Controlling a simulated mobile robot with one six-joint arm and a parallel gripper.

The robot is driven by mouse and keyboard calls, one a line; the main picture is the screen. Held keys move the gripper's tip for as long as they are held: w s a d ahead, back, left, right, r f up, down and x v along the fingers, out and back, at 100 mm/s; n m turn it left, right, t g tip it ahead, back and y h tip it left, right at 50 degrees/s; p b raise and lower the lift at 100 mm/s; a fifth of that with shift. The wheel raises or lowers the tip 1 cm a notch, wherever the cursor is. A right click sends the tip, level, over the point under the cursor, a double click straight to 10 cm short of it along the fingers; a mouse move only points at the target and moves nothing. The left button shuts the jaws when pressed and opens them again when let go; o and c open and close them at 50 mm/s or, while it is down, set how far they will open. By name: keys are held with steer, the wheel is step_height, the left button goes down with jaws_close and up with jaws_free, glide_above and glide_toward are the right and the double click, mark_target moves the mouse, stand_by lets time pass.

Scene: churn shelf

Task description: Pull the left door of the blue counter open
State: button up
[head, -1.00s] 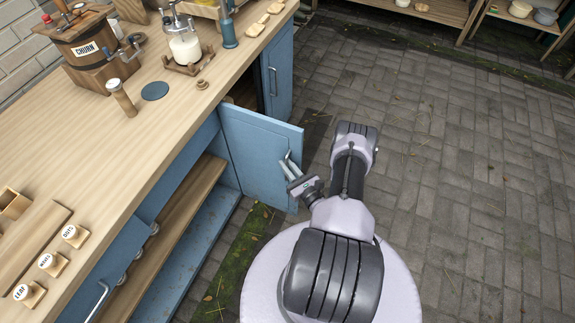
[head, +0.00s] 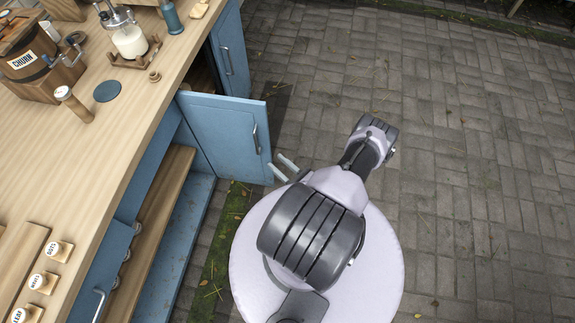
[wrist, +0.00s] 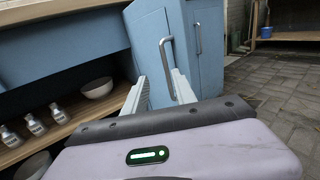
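The left door (head: 220,135) of the blue counter (head: 192,200) stands swung out from the counter front, with the dark inside partly showing behind it. Its grey bar handle (head: 256,140) is upright near the free edge. My gripper (head: 281,167) is just right of and below the handle in the head view, fingers apart and empty. In the wrist view my gripper (wrist: 160,84) points at the door (wrist: 147,38). The handle (wrist: 167,55) shows beyond and between the open fingers; contact with the door cannot be told.
The right door (head: 230,52) is shut, with its own handle. A churn (head: 30,60), a glass jar (head: 130,42) and labelled knobs stand on the wooden top (head: 110,140). A bowl (wrist: 97,88) and small jars sit on a shelf. Paving (head: 460,190) to the right is clear.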

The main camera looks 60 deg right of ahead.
steer(key=v, duration=0.5)
steer(key=shift+w, duration=0.1)
